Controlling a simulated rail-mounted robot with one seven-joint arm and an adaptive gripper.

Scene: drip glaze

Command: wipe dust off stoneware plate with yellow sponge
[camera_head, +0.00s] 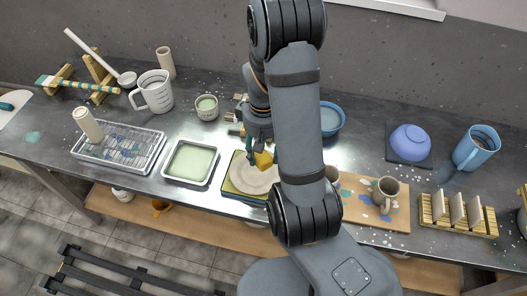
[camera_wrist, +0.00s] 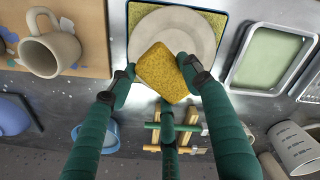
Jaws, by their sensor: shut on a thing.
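The yellow sponge (camera_wrist: 165,74) is between the fingers of my gripper (camera_wrist: 160,82), which is shut on it. In the head view the sponge (camera_head: 263,160) is a small yellow block at my gripper (camera_head: 258,150), partly behind my arm. The round stoneware plate (camera_wrist: 196,28) is pale grey-beige and lies on a yellow pad in a dark-edged tray (camera_wrist: 221,62). In the head view the plate (camera_head: 248,177) shows left of my arm. The sponge overlaps the plate's edge in the wrist view; I cannot tell whether it touches. No dust is clearly visible.
A tray of pale green glaze (camera_head: 190,162) stands left of the plate. A board with mugs (camera_head: 375,212) is to the right. A blue bowl (camera_head: 332,118) and wooden stand (camera_wrist: 178,134) are behind. A measuring jug (camera_head: 153,92) stands at the back left.

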